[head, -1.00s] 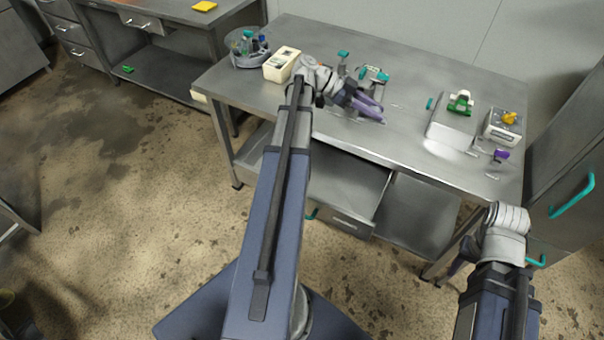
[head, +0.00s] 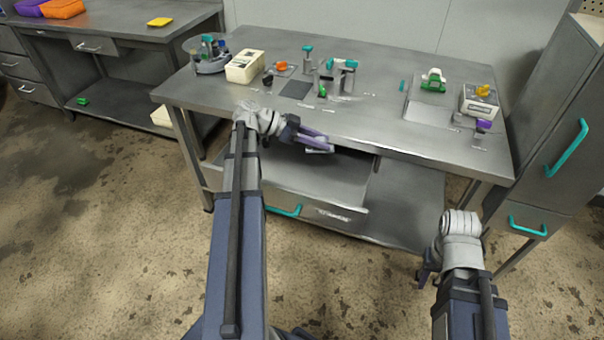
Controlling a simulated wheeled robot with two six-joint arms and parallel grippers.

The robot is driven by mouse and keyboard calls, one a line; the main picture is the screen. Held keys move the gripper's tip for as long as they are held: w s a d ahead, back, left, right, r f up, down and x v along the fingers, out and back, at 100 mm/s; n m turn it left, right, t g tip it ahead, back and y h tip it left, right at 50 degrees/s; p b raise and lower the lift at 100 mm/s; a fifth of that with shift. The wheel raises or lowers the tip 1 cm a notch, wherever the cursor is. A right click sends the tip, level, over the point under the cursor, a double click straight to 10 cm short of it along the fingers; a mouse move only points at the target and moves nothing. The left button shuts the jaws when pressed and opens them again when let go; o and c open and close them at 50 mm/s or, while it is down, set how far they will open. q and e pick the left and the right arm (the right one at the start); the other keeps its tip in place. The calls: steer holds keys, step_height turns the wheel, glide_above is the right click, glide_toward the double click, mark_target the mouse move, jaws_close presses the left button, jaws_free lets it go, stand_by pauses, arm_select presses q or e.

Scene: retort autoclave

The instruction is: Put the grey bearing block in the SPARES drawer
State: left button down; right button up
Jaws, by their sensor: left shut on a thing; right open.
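My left gripper (head: 322,142) has its purple fingers shut on a small grey piece (head: 316,152), apparently the grey bearing block, mostly hidden by the fingers. The gripper is just off the table's front edge, above an open drawer (head: 310,181). The drawer sits under the tabletop, pulled out, with a teal handle and a label on its front too blurred to read. The inside floor that shows is bare; its far part is hidden under the table and gripper. My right gripper (head: 426,274) is open, low in front of the table's right part, partly hidden by its wrist.
The steel table (head: 385,120) carries a round tub (head: 208,64), a cream box (head: 245,67), teal-topped fixtures (head: 341,72), a green-handled part (head: 433,80) and a grey box with a yellow part (head: 479,101). A cabinet (head: 553,120) stands at right. A lower shelf (head: 405,205) lies beside the drawer.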

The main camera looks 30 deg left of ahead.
mark_target(320, 150)
arm_select(q)
step_height(320, 150, down, 4)
steer(key=shift+r+b, duration=0.1)
steer(key=shift+b, duration=0.95)
arm_select(e)
step_height(320, 150, down, 4)
steer(key=shift+r, duration=0.1)
arm_select(q)
step_height(320, 150, down, 10)
steer(key=b, duration=1)
arm_select(e)
step_height(320, 150, down, 10)
steer(key=shift+d, duration=0.1)
arm_select(q)
steer(key=shift+f, duration=0.2)
steer(key=c, duration=0.6)
jaws_free()
steer(key=shift+r, duration=0.1)
